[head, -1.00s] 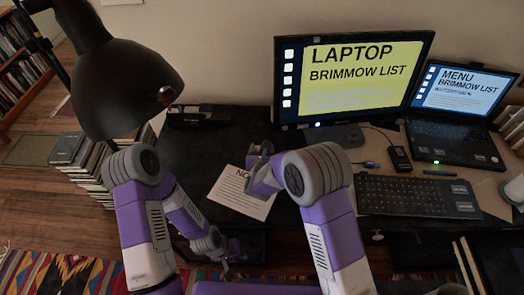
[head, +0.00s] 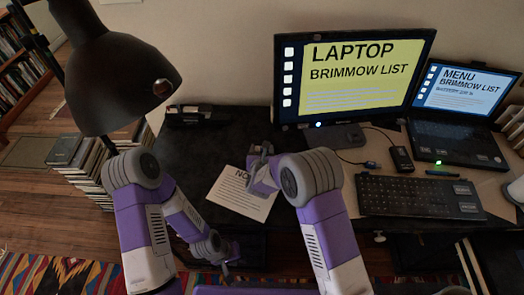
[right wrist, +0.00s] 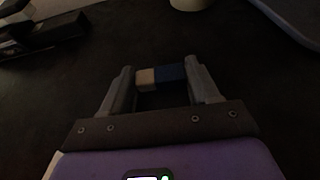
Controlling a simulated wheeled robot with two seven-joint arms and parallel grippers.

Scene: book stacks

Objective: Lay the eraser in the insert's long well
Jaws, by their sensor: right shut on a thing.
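The eraser (right wrist: 160,77), a small block part beige and part dark blue, sits between the fingertips of my right gripper (right wrist: 163,82) in the right wrist view. In the head view my right gripper (head: 262,152) is over the desk by the printed sheet, and the eraser cannot be made out there. A dark, long tray-like thing, likely the insert (head: 197,116), lies at the desk's back left; it also shows at the left of the right wrist view (right wrist: 55,36). Its wells are too dark to tell apart. My left gripper (head: 223,263) hangs low before the desk's front edge; its jaw opening is unclear.
A black lamp (head: 125,85) overhangs the left. A monitor (head: 355,75), laptop (head: 455,140), keyboard (head: 420,197) and mouse-like device (head: 401,158) fill the right. A printed sheet (head: 240,200) lies under my right gripper. The dark desk between sheet and insert looks clear.

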